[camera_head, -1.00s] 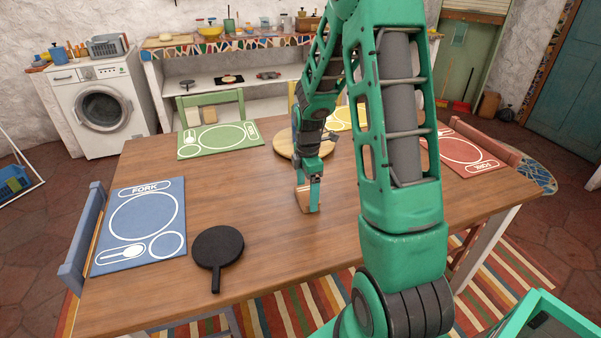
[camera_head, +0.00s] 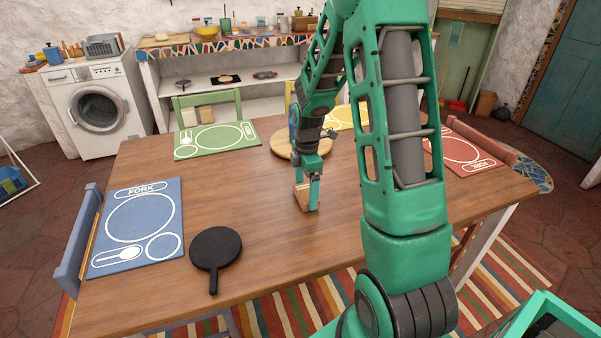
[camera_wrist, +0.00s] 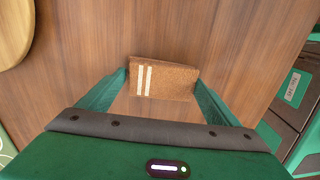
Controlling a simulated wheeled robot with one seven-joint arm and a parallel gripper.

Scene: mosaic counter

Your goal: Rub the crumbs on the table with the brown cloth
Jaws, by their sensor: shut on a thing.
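The brown cloth (camera_wrist: 172,78) has two pale stripes and sits between the fingertips of my gripper (camera_wrist: 160,85) in the wrist view. My gripper is shut on it, with a finger at each end of the cloth. In the head view my gripper (camera_head: 308,192) points down at the middle of the wooden table (camera_head: 250,200), with the cloth (camera_head: 301,197) low at the tabletop. I cannot tell whether the cloth touches the wood. No crumbs can be made out in either view.
A round wooden board (camera_head: 283,148) lies just behind my gripper. A black pan-shaped trivet (camera_head: 216,248) lies front left. Blue (camera_head: 112,255), green (camera_head: 185,153), yellow (camera_head: 345,112) and red (camera_head: 490,168) placemats lie around the table.

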